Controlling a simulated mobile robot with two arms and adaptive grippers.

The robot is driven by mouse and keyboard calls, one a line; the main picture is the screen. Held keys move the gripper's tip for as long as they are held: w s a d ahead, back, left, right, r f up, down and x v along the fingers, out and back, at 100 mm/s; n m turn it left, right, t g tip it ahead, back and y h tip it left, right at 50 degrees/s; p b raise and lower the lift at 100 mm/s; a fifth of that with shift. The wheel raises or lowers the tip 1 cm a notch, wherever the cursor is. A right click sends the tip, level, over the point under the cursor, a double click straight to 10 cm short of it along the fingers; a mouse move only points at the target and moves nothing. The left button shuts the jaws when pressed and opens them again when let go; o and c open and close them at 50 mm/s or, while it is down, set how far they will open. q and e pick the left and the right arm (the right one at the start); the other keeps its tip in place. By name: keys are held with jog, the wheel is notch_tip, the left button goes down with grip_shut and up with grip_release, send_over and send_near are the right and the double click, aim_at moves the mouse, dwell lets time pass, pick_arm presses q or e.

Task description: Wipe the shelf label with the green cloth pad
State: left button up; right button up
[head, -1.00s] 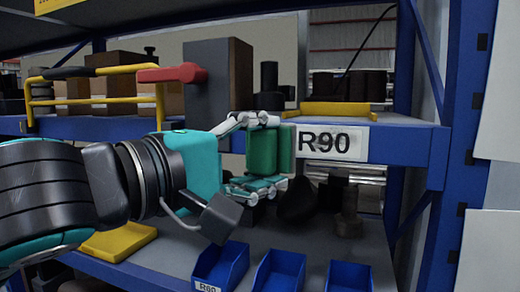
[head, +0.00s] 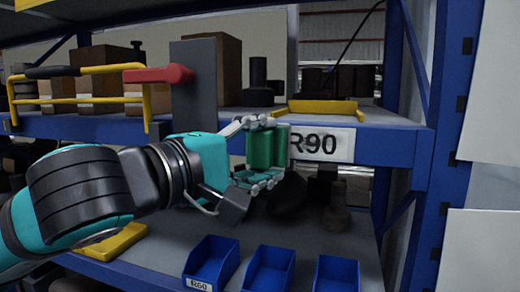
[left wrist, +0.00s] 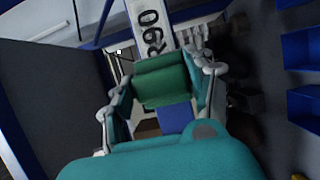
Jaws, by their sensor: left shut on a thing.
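My left gripper (head: 257,152) is shut on the green cloth pad (head: 265,148) and holds it upright at the front of the upper shelf. The pad also shows between the fingers in the left wrist view (left wrist: 160,84). The shelf label (head: 322,144), white with black "R90", is on the blue shelf edge. The pad is at the label's left end and covers a little of it in the head view; I cannot tell whether they touch. The label also shows just beyond the pad in the left wrist view (left wrist: 152,32). My right gripper is not in view.
Blue bins (head: 270,270) stand at the front of the lower shelf. A yellow holder (head: 318,109) sits above the label. A yellow rail with a red handle (head: 160,74) is at left. A blue upright (head: 455,140) stands at right.

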pick_arm(q)
jog(key=shift+w+d+b, duration=0.25)
jog(key=shift+w+b, duration=0.05)
jog(key=shift+w, duration=0.55)
jog(key=shift+d, duration=0.1)
